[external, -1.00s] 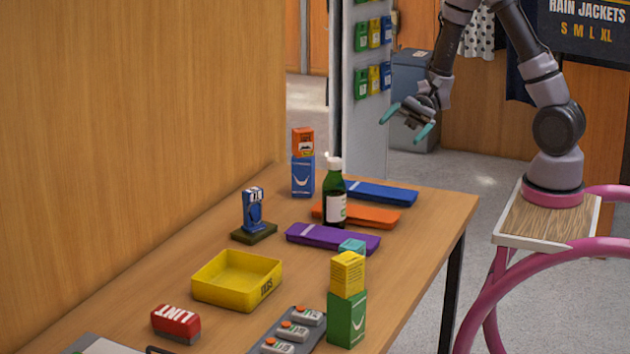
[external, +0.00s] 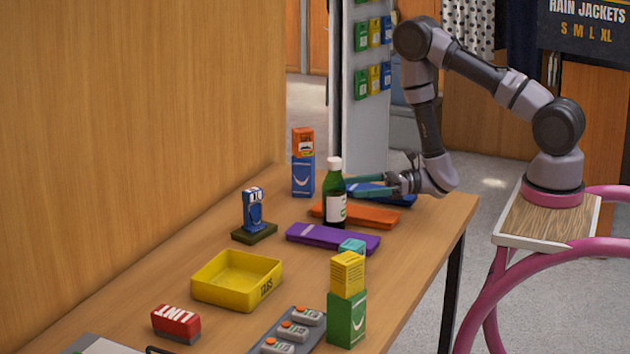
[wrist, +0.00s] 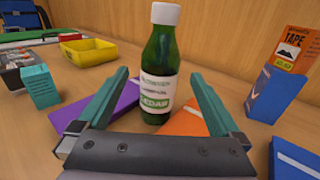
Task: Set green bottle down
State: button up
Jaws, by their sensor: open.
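The green bottle (external: 334,192) has a white cap and a white label and stands upright at the far part of the table, by the orange flat case (external: 362,216). It also shows in the wrist view (wrist: 160,62), straight ahead between my finger lines. My gripper (external: 352,188) is low over the table, just right of the bottle, with its fingers pointing at it. In the wrist view the teal fingers (wrist: 163,92) are spread and nothing is held between them. The bottle appears just beyond the fingertips; I cannot tell whether a finger touches it.
A purple case (external: 333,237) and a blue case (external: 380,194) lie around the bottle. A blue box with an orange tape box on top (external: 303,165) stands behind left. A yellow tray (external: 237,280) and a green box (external: 346,318) are nearer. Bare table lies along the right edge.

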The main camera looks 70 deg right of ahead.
aim_at(334, 186)
jog(key=shift+r+x, duration=0.2)
jog(key=shift+x, duration=3.15)
grip_shut()
jog(key=shift+r, duration=0.15)
